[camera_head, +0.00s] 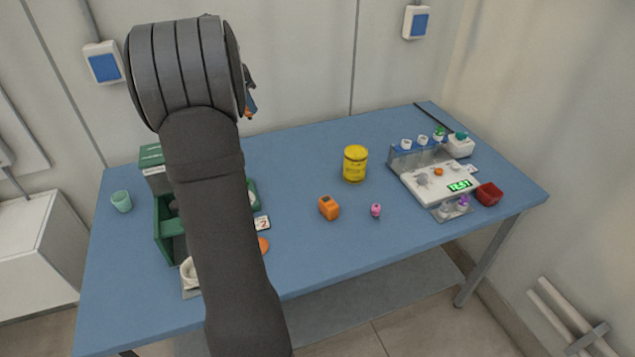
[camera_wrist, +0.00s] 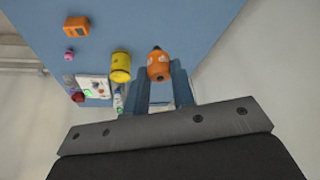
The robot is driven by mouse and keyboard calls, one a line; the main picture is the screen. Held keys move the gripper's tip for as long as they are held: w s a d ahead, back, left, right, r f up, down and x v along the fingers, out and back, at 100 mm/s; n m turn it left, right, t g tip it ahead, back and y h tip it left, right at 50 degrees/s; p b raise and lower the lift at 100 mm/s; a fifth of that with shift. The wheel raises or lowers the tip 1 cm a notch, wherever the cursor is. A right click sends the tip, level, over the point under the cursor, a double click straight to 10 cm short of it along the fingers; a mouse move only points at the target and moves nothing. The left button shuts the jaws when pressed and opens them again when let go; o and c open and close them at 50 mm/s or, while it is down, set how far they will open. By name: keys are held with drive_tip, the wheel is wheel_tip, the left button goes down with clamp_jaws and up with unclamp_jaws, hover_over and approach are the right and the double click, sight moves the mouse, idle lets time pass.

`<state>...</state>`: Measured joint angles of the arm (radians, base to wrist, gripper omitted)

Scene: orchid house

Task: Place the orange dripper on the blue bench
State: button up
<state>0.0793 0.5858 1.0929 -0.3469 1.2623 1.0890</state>
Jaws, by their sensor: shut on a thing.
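My gripper (camera_wrist: 162,82) has two blue fingers and is shut on the orange dripper (camera_wrist: 158,66), which shows at the fingertips in the wrist view. In the head view the gripper (camera_head: 250,98) is mostly hidden behind my dark arm, and only a small orange bit of the dripper (camera_head: 249,115) shows below it. They appear held up, clear of the bench. The blue bench (camera_head: 300,160) fills the middle of the head view, and its top also shows in the wrist view (camera_wrist: 165,22).
A yellow tin (camera_head: 355,164), an orange box (camera_head: 329,208) and a small pink item (camera_head: 376,210) stand mid-bench. A scale with a vial rack (camera_head: 455,184) and a red cup (camera_head: 489,194) are right. A green cup (camera_head: 121,201) is left. The back middle is clear.

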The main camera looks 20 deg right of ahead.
drive_tip(key=s+a, duration=0.2)
drive_tip(key=a, duration=0.6)
drive_tip(key=s+a, duration=0.2)
drive_tip(key=a, duration=0.6)
drive_tip(key=s+a, duration=0.3)
drive_tip(key=a, duration=0.5)
drive_tip(key=s+a, duration=1.7)
drive_tip(key=a, duration=0.1)
drive_tip(key=shift+a+f, duration=0.1)
drive_tip(key=shift+f, duration=12.3)
